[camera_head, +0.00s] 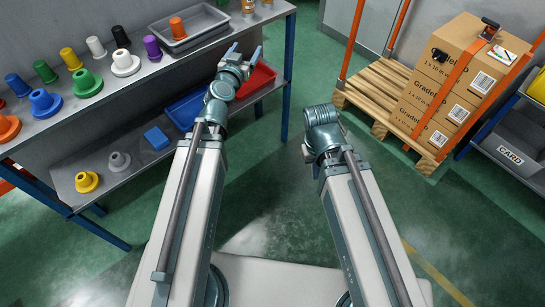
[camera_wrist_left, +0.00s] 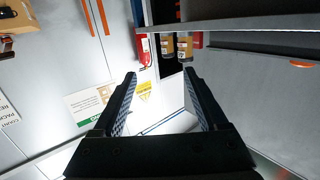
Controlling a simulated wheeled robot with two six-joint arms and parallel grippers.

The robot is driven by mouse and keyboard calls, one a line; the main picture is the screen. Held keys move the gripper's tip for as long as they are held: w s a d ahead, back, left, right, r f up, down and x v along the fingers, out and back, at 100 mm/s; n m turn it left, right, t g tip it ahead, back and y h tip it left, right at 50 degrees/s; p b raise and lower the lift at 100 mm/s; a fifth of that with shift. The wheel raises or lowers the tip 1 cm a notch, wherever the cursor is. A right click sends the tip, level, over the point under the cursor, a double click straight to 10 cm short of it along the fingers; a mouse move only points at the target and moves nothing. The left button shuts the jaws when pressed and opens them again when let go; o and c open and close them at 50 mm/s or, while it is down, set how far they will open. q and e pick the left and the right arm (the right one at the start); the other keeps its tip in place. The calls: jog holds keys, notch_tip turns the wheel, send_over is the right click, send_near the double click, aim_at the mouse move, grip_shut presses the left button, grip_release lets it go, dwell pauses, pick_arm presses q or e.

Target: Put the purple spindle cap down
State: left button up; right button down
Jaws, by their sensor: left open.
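The purple spindle cap (camera_head: 152,47) stands on the upper grey shelf in the head view, in a row of coloured caps and just left of a grey tray. My left gripper (camera_head: 245,54) is apart from it, to its right, near the right end of the shelf unit. The left wrist view shows the left gripper's fingers (camera_wrist_left: 161,78) spread wide with nothing between them. The purple cap cannot be made out in that view. My right arm ends in a folded wrist in the head view, and its gripper fingers are not visible.
The grey tray (camera_head: 190,28) holds an orange cap (camera_head: 178,28). A white cap (camera_head: 125,63) stands left of the purple one. A blue bin (camera_head: 187,108) and a red bin (camera_head: 257,80) sit on the lower shelf. Boxes (camera_head: 455,80) stand on a pallet at right.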

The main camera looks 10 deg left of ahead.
pick_arm(q)
jog(key=s+d+f+m+g+h, duration=0.2)
jog(key=s+d+f+g, duration=0.35)
jog(key=d, duration=0.25)
jog(key=s+d+f+m+g+h, duration=0.2)
jog(key=s+d+f+m+g, duration=0.15)
jog(key=d+f, duration=0.45)
jog(key=s+a+f+n+g+y, duration=0.1)
jog(key=s+f+g+y, duration=0.2)
jog(key=s, duration=0.5)
jog(key=s+a+f+n+g+y, duration=0.2)
jog(key=s+g, duration=0.3)
jog(key=s, duration=0.3)
jog(key=shift+s+a+f+y, duration=0.25)
jog(key=shift+f+y, duration=0.45)
jog(key=shift+y, duration=0.2)
jog(key=shift+o, duration=0.5)
